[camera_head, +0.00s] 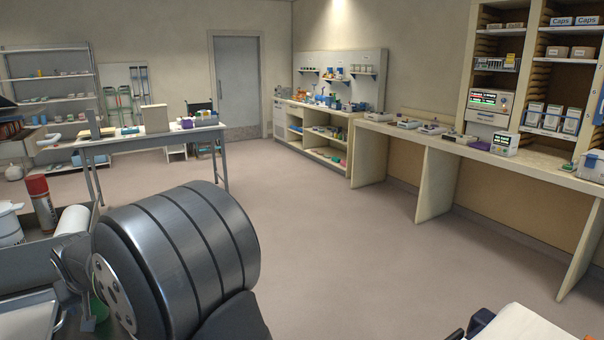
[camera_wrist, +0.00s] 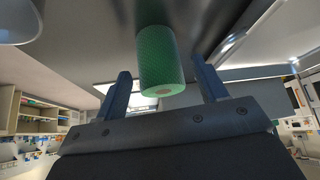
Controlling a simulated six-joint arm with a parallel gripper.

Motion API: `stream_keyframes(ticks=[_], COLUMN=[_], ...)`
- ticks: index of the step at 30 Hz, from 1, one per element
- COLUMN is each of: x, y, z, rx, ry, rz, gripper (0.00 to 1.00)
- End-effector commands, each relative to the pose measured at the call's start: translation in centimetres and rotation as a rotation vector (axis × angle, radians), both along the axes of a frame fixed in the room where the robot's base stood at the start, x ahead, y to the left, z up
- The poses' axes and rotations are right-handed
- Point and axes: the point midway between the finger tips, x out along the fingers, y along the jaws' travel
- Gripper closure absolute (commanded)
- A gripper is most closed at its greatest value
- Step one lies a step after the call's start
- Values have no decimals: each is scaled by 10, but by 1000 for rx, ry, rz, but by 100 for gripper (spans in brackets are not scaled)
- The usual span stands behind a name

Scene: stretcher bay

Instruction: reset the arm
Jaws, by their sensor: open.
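My gripper (camera_wrist: 160,67) is open, with its two dark blue-grey fingers apart in the wrist view. A green roll (camera_wrist: 160,52) with a pale core shows between and beyond the fingers. I see a gap on each side of it; how far it is from the fingertips I cannot tell. In the head view my large dark arm joint fills the lower left and hides much of the surface there. A bit of green (camera_head: 98,307) shows beside it. The gripper's fingers are not clear in the head view.
A table (camera_head: 150,139) is behind. A long counter (camera_head: 429,140) lines the right wall. The middle floor is clear.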

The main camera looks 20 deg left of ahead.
Motion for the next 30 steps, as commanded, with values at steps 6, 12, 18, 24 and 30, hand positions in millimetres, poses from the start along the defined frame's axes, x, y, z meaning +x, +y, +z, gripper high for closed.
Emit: stream_keyframes(ticks=[6, 12, 18, 24, 30], x=[-12, -22, -20, -10, 0], y=[-20, -39, -37, -18, 0], z=[36, 68, 60, 28, -3], rx=[2, 1, -7, -6, -5], ry=[0, 0, 3, 2, 2], rz=[1, 1, -1, -1, -1], gripper=[35, 35, 35, 35, 35])
